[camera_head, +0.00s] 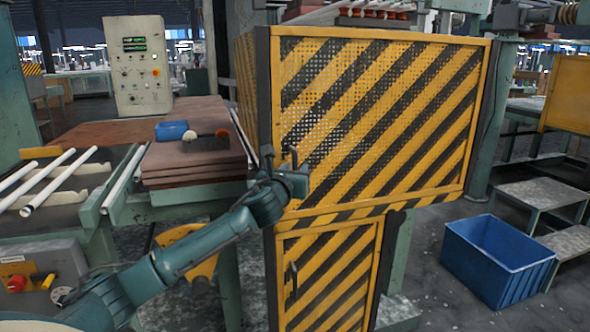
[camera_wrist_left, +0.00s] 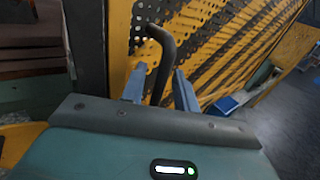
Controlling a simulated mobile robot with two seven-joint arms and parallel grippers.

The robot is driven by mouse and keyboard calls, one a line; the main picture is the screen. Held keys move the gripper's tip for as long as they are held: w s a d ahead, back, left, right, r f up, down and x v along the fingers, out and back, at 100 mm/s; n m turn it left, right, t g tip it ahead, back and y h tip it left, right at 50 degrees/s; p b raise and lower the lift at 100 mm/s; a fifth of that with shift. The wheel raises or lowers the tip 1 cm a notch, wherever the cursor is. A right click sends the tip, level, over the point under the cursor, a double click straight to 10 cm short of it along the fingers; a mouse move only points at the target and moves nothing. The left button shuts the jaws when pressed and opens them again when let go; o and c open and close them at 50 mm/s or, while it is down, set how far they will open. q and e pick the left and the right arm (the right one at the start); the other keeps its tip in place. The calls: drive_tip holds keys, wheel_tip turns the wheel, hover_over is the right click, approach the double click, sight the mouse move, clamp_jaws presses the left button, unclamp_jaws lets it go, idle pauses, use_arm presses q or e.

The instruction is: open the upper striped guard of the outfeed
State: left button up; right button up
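The upper striped guard (camera_head: 385,120) is a yellow and black perforated panel in the middle of the head view. Its left edge lies against the dark frame post, and it looks closed. Its dark bar handle (camera_wrist_left: 163,55) stands near that left edge; it also shows in the head view (camera_head: 292,157). My left gripper (camera_head: 296,178) is at the handle's lower part. In the left wrist view its two fingers (camera_wrist_left: 160,88) are apart, with the handle between them and a visible gap on the right side. Contact on the left side cannot be told. My right gripper is out of view.
A lower striped door (camera_head: 330,275) with its own handle sits below the guard. A blue crate (camera_head: 497,262) stands on the floor at right, near metal steps (camera_head: 540,195).

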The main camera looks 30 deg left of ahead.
use_arm(q)
drive_tip(key=shift+w, duration=0.3)
drive_tip(key=shift+c, duration=0.2)
clamp_jaws()
